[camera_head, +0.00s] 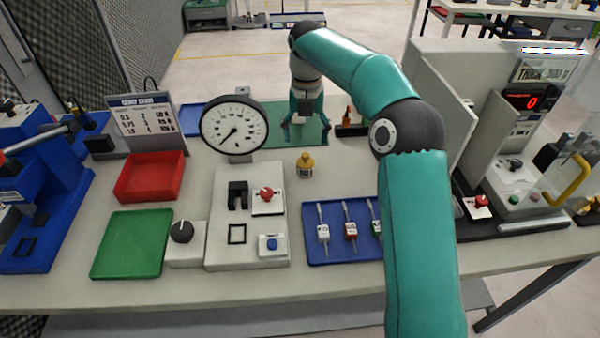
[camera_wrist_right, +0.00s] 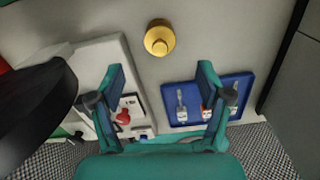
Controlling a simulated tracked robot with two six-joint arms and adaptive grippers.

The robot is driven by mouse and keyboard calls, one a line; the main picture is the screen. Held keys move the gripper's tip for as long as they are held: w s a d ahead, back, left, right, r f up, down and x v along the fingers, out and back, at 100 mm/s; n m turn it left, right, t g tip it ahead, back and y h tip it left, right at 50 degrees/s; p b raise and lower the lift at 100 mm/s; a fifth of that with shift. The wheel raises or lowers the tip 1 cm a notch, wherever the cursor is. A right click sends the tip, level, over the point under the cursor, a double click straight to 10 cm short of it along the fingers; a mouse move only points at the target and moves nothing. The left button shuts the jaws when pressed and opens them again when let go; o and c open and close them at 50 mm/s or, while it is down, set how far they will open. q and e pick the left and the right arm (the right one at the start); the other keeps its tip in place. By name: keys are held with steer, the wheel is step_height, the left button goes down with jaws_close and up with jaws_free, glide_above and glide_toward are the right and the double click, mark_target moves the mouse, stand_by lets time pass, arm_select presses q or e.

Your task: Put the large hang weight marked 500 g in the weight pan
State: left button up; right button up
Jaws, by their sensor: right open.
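A yellow-brass weight (camera_head: 305,165) with a knob on top stands upright on the bench, right of the grey control plate. It also shows in the wrist view (camera_wrist_right: 159,38), above the gap between the fingers; its marking is not readable. My right gripper (camera_head: 306,132) points down behind the weight, over the green mat. In the wrist view its two fingers (camera_wrist_right: 160,70) are spread with nothing between them. I cannot pick out the weight pan for certain. My left gripper is not in view.
A dial gauge (camera_head: 233,126) stands left of the right gripper. A small orange bottle (camera_head: 347,117) stands close to its right. A blue tray (camera_head: 323,250) holds several small tools. A red tray (camera_head: 149,177) and green tray (camera_head: 131,243) lie left. A grey machine (camera_head: 505,135) stands right.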

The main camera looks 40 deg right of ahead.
mark_target(305, 161)
step_height(305, 161, down, 10)
steer(key=shift+w+r, duration=0.1)
stand_by(0.4)
steer(key=shift+r, duration=0.1)
jaws_close()
